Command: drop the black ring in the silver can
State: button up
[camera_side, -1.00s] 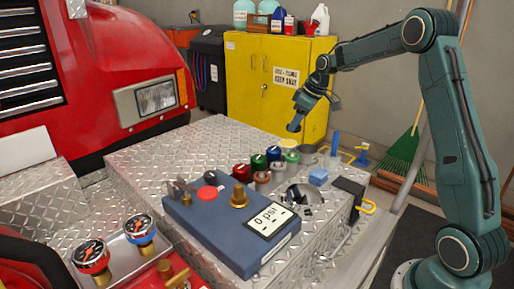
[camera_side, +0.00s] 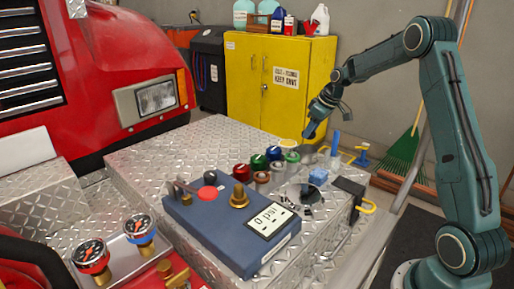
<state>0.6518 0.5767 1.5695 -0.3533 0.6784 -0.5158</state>
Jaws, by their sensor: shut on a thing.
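My gripper (camera_side: 309,133) hangs tilted down above the far right corner of the diamond-plate deck. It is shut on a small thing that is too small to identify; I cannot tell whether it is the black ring. A small grey, can-like shape (camera_side: 308,154) stands just below the fingertips, partly hidden behind the coloured cans; I take it as the silver can. The gripper appears above it, apart from it. A shiny round dish (camera_side: 292,193) with dark patches lies nearer the camera; no separate black ring can be made out there.
Several coloured cans (camera_side: 241,172) stand left of the gripper. A pale blue block (camera_side: 318,176) sits by the dish. A blue pump box (camera_side: 215,235) with a display is in front. Black and yellow clamps (camera_side: 350,187) line the right edge.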

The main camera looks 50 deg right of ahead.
aim_at(313, 134)
jog(key=shift+f, duration=1.8)
jog(key=shift+f, duration=0.2)
jog(key=o, duration=0.8)
jog(key=shift+o, duration=0.6)
jog(key=o, duration=0.3)
jog(key=shift+r, duration=0.15)
jog(key=shift+r, duration=3.35)
